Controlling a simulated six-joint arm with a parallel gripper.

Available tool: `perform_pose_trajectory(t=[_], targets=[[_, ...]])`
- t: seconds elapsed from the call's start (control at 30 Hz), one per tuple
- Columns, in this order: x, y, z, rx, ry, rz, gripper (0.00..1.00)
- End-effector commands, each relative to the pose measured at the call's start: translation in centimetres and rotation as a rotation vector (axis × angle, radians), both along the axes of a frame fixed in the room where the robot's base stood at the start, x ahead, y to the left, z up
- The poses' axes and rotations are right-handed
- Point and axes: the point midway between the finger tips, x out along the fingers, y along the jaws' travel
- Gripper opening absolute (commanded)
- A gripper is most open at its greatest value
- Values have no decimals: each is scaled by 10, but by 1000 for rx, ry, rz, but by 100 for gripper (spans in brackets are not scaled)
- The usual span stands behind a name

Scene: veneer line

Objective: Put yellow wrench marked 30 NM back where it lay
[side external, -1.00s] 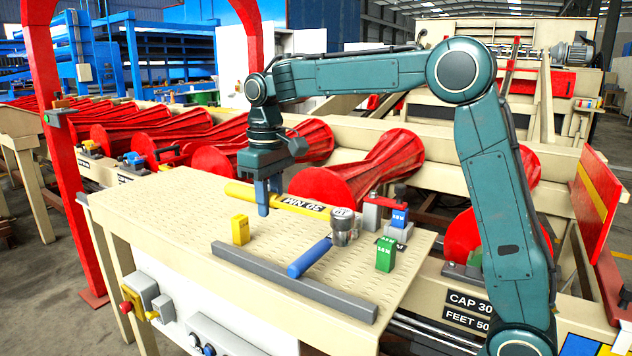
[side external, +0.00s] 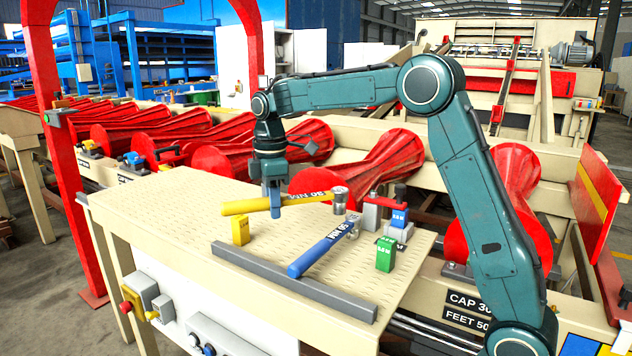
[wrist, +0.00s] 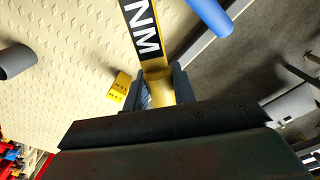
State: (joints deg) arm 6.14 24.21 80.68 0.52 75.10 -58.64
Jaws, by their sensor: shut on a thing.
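The yellow wrench (side external: 245,206) marked 30 NM is held across my gripper (side external: 274,208), which is shut on its handle. The wrench lies nearly level in the side view, its metal head (side external: 340,198) to the right. It looks raised above the perforated table (side external: 180,205), though the height is hard to judge. In the wrist view the yellow handle (wrist: 158,88) sits between my gripper's fingers (wrist: 163,80), and its label is partly cut off. A blue wrench (side external: 315,255) marked 50 NM lies on the table to the right; its handle also shows in the wrist view (wrist: 208,14).
A yellow block (side external: 240,231) stands on the table near the wrench's handle end. A green block (side external: 386,255) and a blue block (side external: 399,218) stand at the right. A grey bar (side external: 293,283) runs along the front edge. The left part of the table is clear.

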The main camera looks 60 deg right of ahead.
Motion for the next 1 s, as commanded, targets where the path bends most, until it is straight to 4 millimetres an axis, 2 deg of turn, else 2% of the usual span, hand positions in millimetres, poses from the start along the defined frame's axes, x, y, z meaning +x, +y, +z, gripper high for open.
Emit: perform_pose_trajectory(t=[0.6, 1.0], targets=[[19, -37, -25, -3, 0, 554, 0], [21, -43, -29, -4, 0, 665, 0]])
